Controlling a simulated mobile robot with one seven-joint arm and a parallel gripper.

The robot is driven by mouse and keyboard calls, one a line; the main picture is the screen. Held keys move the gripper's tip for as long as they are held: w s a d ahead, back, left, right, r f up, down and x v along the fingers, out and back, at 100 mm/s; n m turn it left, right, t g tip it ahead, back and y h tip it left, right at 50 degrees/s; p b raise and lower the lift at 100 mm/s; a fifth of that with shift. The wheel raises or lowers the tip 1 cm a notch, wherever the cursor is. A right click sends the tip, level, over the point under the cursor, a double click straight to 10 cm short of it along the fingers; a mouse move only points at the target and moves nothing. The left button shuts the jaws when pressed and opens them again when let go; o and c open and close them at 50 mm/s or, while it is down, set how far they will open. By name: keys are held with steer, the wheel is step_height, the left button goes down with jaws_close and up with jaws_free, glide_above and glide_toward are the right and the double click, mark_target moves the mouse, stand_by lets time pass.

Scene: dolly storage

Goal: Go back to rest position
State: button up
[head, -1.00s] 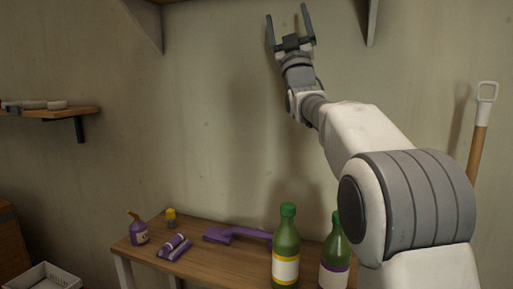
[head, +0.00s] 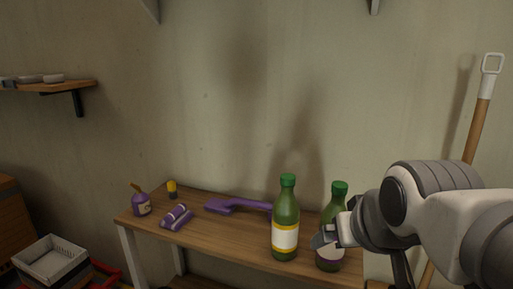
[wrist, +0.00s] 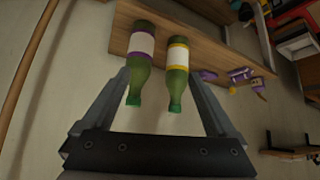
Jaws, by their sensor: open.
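My gripper (wrist: 155,75) is open and empty in the wrist view, its two fingers spread wide. Two green bottles show beyond and between the fingers, apparently not held. In the head view my folded arm fills the lower right, and its end partly covers the purple-labelled bottle (head: 338,205). The yellow-labelled bottle (head: 286,215) stands upright left of it. Both bottles are on the wooden table. The wrist view shows the purple-labelled bottle (wrist: 141,45) on the left and the yellow-labelled one (wrist: 177,55) on the right, caps downward in the picture.
The wooden table (head: 195,235) also holds a purple brush (head: 235,205), purple rolls (head: 177,217), a purple spray bottle (head: 141,203) and a yellow-topped item (head: 172,188). A wall shelf (head: 45,86) is at left, a white basket (head: 50,262) low left. A long-handled tool (head: 478,130) leans at right.

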steer(key=s+f+g, duration=0.3)
steer(key=s+f, duration=0.4)
steer(key=s, duration=0.2)
step_height(320, 180, up, 21)
steer(key=p, duration=2)
steer(key=shift+w+f+m, duration=0.2)
steer(key=shift+w+m, duration=0.1)
steer(key=shift+w, duration=0.1)
